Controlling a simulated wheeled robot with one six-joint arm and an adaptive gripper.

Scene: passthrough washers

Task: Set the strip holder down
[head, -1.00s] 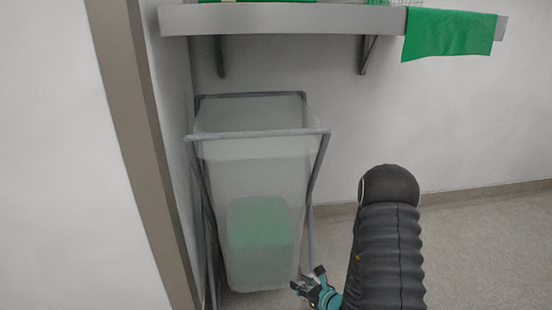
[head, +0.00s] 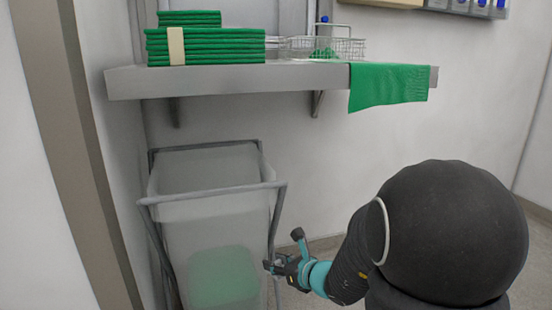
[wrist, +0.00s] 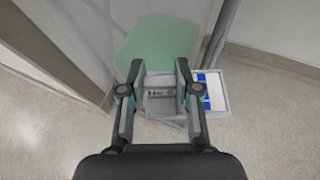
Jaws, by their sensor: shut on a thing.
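My gripper (wrist: 160,80) is shut on a small grey block with dark lettering (wrist: 160,95), seen between the fingers in the wrist view; I take this to be the strip holder. Its lower part and underside are hard to make out. In the head view my gripper (head: 280,265) is at the right side of the laundry hamper, close to its frame leg. The held thing is too small to tell there. A white tray-like thing with blue patches (wrist: 213,90) shows beside the right finger, partly hidden by it; I cannot tell whether it is held.
A hamper with a translucent bag (head: 185,235) and grey tube frame (head: 215,192) stands by the wall, green cloth inside. Above it a grey shelf (head: 220,82) carries folded green towels (head: 215,45), a wire basket (head: 335,47) and a hanging green cloth (head: 388,85). Floor shows right of the hamper.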

